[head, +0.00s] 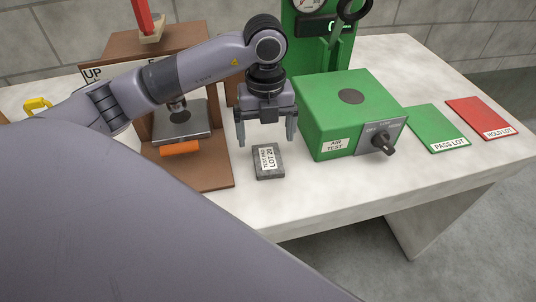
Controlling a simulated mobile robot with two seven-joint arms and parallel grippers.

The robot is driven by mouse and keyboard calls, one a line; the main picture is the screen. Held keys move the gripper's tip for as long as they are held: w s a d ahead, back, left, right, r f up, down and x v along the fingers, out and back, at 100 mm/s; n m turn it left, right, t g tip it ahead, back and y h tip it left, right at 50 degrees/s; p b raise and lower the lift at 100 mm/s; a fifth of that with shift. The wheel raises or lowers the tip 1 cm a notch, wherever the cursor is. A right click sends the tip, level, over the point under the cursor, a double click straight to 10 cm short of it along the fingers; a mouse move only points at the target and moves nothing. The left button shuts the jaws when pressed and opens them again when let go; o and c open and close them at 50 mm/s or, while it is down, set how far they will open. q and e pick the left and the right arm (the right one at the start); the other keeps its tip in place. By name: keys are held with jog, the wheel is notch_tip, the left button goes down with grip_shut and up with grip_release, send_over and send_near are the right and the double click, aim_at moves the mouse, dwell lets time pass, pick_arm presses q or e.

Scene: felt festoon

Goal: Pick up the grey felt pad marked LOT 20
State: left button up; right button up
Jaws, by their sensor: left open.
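The grey felt pad (268,162) lies flat on the white table, with a white label whose readable part says LOT 20. It is in the middle of the head view, between the brown wooden base and the green box. My left gripper (267,140) is open and points down, its two fingers apart. It appears above and slightly behind the pad, with nothing between its fingers. No contact with the pad shows. My right gripper is not in view.
A green AIR TEST box (350,105) with a dark knob stands close right of the gripper. A brown wooden fixture (205,175) with an orange handle is at left. A green PASS LOT mat (437,127) and red HOLD LOT mat (482,117) lie at right. The table's front edge is near.

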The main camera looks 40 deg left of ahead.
pick_arm(q)
notch_tip(320, 180, down, 5)
jog(key=shift+d+f+p, duration=0.15)
jog(key=shift+p, duration=0.15)
jog(key=c, duration=1.1)
jog(key=shift+c, duration=0.2)
notch_tip(320, 180, up, 10)
notch_tip(320, 180, up, 10)
jog(key=p, duration=0.2)
send_over(267, 154)
